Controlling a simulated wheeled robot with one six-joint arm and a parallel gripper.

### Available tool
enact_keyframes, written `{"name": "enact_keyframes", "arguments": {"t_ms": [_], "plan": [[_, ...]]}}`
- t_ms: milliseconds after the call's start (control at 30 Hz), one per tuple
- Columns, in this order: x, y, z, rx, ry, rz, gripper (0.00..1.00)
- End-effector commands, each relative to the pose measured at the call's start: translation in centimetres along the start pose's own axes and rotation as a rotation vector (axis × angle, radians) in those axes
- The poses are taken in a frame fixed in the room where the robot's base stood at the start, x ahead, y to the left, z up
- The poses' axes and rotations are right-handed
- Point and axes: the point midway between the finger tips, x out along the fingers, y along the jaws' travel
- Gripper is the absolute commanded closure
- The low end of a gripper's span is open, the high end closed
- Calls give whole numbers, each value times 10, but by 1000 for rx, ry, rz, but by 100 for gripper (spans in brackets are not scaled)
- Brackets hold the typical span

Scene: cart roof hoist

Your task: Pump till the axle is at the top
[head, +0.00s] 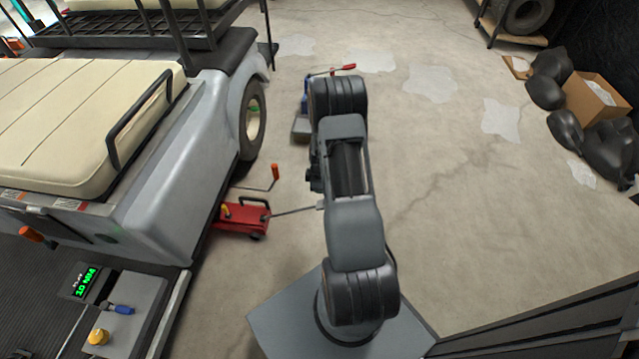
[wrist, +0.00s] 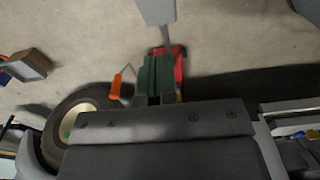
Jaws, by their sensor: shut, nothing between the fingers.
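A red floor jack (head: 242,217) stands on the concrete beside the cart's lower edge. An orange-gripped crank handle (head: 275,173) rises by it. Its thin grey pump lever (head: 295,211) reaches right toward my arm. In the wrist view the jack (wrist: 180,66) is partly covered by my gripper (wrist: 157,62), whose green fingers are shut and empty. The lever's grey end (wrist: 157,11) lies above the fingertips there; I cannot tell if they touch. My gripper is hidden by my arm in the head view. The axle is hidden under the cart (head: 185,190).
The cart's wheel (head: 253,120) stands just behind the jack. A blue tool with a red handle (head: 340,68) is on the floor beyond. A green display (head: 86,283) sits at lower left. Black bags (head: 610,145) and a cardboard box (head: 597,97) lie right; the floor between is clear.

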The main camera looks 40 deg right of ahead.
Motion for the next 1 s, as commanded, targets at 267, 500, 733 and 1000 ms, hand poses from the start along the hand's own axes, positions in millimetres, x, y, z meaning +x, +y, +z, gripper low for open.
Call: {"name": "enact_keyframes", "arguments": {"t_ms": [267, 500, 733, 1000], "plan": [[40, 0, 13, 4, 0, 0, 100], [52, 0, 22, 2, 0, 1, 100], [53, 0, 24, 0, 0, 1, 100], [58, -1, 23, -6, 0, 0, 100]]}}
